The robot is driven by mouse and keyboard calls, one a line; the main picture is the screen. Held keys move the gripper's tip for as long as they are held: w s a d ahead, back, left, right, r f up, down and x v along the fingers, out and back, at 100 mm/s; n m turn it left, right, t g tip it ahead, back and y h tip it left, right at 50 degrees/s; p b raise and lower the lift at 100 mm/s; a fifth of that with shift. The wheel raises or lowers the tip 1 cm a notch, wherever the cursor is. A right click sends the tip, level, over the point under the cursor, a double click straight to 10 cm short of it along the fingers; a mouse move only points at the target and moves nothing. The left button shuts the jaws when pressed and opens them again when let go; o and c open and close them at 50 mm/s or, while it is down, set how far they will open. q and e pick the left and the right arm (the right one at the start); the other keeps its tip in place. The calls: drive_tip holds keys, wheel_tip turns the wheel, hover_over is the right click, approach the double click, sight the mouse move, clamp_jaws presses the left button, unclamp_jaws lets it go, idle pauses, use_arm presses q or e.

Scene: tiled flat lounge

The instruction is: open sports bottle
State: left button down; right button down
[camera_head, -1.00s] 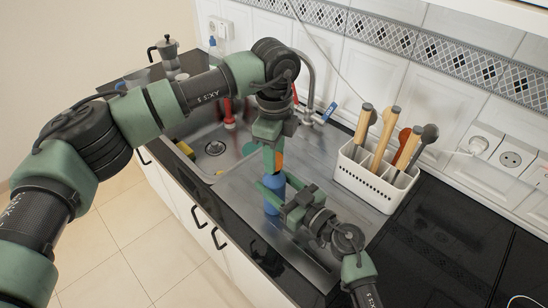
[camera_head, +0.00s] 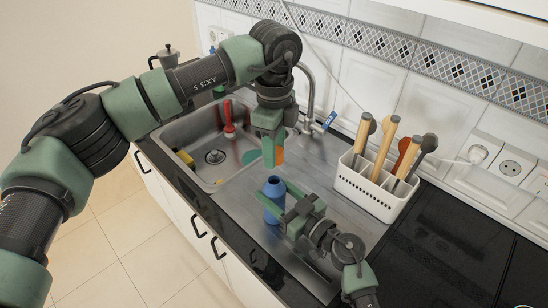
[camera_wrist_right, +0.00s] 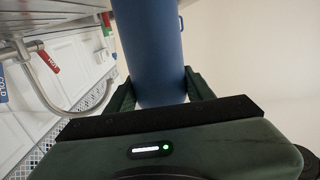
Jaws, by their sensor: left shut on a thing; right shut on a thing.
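The blue sports bottle (camera_head: 273,189) stands upright over the steel drainboard in the head view, with its narrower neck bare at the top. My right gripper (camera_head: 274,205) is shut around its body from the right. The right wrist view shows the blue body (camera_wrist_right: 150,45) filling the space between the green fingers (camera_wrist_right: 161,92). My left gripper (camera_head: 273,158) is directly above the bottle, pointing down, shut on the orange lid (camera_head: 280,156). A small gap separates the lid from the bottle's neck. The fingers hide part of the lid.
A sink basin (camera_head: 190,139) with a tall faucet (camera_head: 309,90) is behind and left. A white utensil holder (camera_head: 368,193) with several wooden-handled tools stands to the right. A moka pot (camera_head: 166,55) is at the far left. The dark counter (camera_head: 440,235) at right is clear.

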drive_tip(key=shift+c, duration=2.4)
unclamp_jaws()
